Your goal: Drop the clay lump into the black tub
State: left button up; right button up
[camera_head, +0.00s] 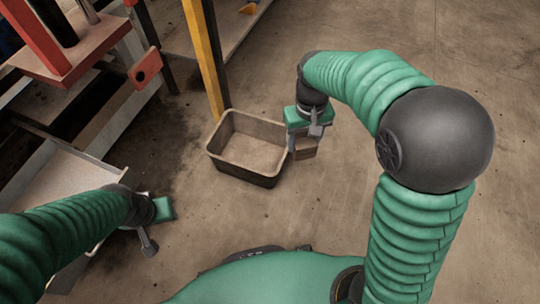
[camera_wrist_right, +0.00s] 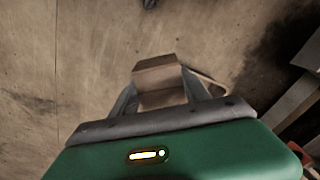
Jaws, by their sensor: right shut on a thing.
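The clay lump (camera_head: 305,148) is a brown, block-like piece in the jaws of my right gripper (camera_head: 303,143). In the right wrist view the lump (camera_wrist_right: 157,72) sits between the two fingers of the right gripper (camera_wrist_right: 160,92), which is shut on it. The black tub (camera_head: 262,178) stands on the floor, dark outside with a tan-looking inside, and appears empty. The right gripper and lump are just right of the tub's right rim, outside its opening in the head view. My left gripper (camera_head: 147,240) is low at the left, away from the tub; its jaw opening is unclear.
A yellow post (camera_head: 203,60) stands right behind the tub. A red-framed machine (camera_head: 50,50) and a pale metal tray (camera_head: 65,180) are at the left. A shelf (camera_head: 178,28) runs at the back. The concrete floor (camera_head: 500,100) at the right is clear.

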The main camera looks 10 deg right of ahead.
aim_at(255, 158)
jog(key=z, duration=0.2)
jog(key=i+l+u, duration=0.35)
jog(key=i, duration=0.15)
jog(key=i+l+u, duration=0.4)
jog(key=i, duration=0.1)
